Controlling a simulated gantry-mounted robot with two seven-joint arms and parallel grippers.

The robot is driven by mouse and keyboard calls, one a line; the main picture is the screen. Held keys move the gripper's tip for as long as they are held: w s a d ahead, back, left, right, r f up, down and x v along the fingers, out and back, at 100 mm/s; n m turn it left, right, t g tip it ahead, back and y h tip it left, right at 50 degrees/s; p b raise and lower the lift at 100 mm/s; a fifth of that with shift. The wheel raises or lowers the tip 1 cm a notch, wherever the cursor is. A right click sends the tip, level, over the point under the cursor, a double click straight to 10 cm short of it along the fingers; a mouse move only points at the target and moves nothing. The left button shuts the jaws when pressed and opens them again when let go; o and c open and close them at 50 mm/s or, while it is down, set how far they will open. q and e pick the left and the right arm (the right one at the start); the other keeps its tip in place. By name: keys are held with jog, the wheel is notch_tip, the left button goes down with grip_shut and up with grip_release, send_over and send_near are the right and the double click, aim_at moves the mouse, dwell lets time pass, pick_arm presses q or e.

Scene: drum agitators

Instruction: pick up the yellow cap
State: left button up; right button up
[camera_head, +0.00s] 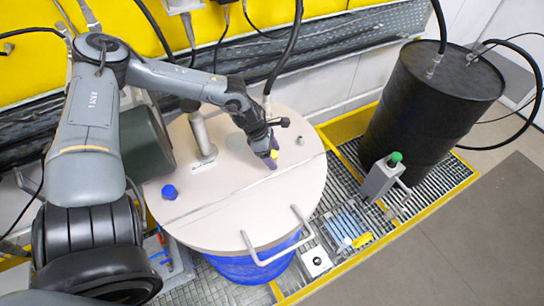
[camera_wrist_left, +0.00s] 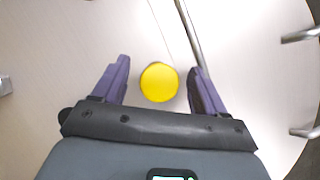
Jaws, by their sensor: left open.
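The yellow cap (camera_wrist_left: 159,82) is round and sits on the pale drum lid, between the two purple fingers of my left gripper (camera_wrist_left: 158,70) in the left wrist view. A gap shows on each side of it, so the fingers stand apart from the cap. In the head view the cap (camera_head: 274,154) is a small yellow spot at the fingers of my left gripper (camera_head: 269,160), partly hidden by them. The left gripper is open, low over the lid. My right gripper is in neither view.
The round lid (camera_head: 235,205) carries a blue cap (camera_head: 169,192), a grey post (camera_head: 200,136) and a white handle (camera_head: 278,250). A black drum (camera_head: 425,100) and a grey block with a green top (camera_head: 382,178) stand to the right. The lid's front is mostly clear.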

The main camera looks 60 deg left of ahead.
pick_arm(q)
jog(key=shift+c, duration=0.4)
jog(key=c, duration=1)
jog(key=shift+r, duration=0.15)
jog(key=shift+r+p, duration=0.4)
jog(key=shift+r, duration=0.35)
notch_tip(320, 180, up, 6)
jog(key=shift+r+p, duration=0.1)
jog(key=shift+p, duration=0.65)
jog(key=shift+r, duration=1)
